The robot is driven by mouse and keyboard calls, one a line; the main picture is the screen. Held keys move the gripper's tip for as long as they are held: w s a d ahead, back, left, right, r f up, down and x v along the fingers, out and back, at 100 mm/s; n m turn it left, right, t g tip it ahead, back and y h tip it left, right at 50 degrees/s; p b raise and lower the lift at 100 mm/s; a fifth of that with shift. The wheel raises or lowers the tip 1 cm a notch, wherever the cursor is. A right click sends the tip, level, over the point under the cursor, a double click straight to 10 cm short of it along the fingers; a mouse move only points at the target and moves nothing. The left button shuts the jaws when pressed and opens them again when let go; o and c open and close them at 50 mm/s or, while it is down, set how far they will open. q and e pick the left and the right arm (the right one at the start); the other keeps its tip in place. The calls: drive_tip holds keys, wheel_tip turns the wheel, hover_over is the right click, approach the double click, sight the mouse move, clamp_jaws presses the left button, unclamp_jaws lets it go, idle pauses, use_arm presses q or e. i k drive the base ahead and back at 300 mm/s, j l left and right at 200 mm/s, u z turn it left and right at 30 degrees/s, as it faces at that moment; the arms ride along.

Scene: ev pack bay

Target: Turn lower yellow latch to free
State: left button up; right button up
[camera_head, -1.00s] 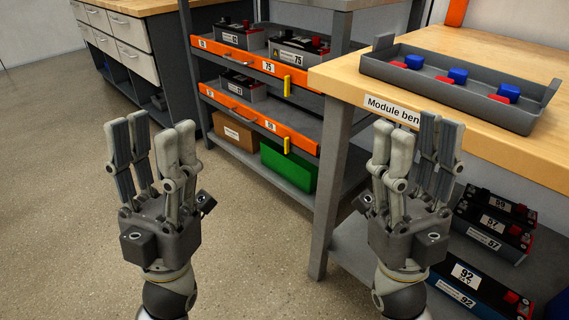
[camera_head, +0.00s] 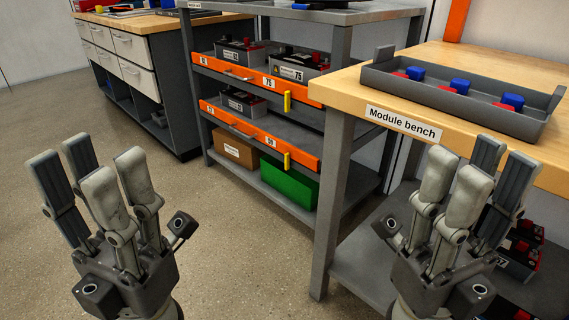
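The lower yellow latch (camera_head: 287,161) stands upright at the right end of the lower orange drawer front (camera_head: 250,132) on the grey rack. The upper yellow latch (camera_head: 287,101) stands upright on the upper orange drawer front (camera_head: 262,79). My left gripper (camera_head: 92,178) is open and empty at the lower left, over the floor, well apart from the latches. My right gripper (camera_head: 474,170) is open and empty at the lower right, in front of the module bench. Neither gripper touches anything.
The module bench (camera_head: 450,60) with a grey tray (camera_head: 440,90) of red and blue pieces stands right of the rack; its leg (camera_head: 328,215) is close to the latches. A green box (camera_head: 290,183) and brown box (camera_head: 235,150) sit on the bottom shelf. Floor at left is clear.

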sight(287, 155)
drive_tip(key=i+j+z, duration=0.15)
drive_tip(key=j, duration=0.3)
drive_tip(key=i+j+z, duration=0.1)
drive_tip(key=i+j, duration=0.25)
drive_tip(key=i+j+z, duration=0.15)
drive_tip(key=j, duration=0.4)
drive_tip(key=i+j+z, duration=0.15)
drive_tip(key=j, duration=0.35)
drive_tip(key=i+j+z, duration=0.1)
drive_tip(key=i+j, duration=0.2)
drive_tip(key=j, duration=0.25)
drive_tip(key=i+j+z, duration=0.15)
drive_tip(key=j, duration=0.4)
drive_tip(key=i+j+z, duration=0.1)
drive_tip(key=j, duration=0.45)
drive_tip(key=i+j+z, duration=0.15)
drive_tip(key=j, duration=0.4)
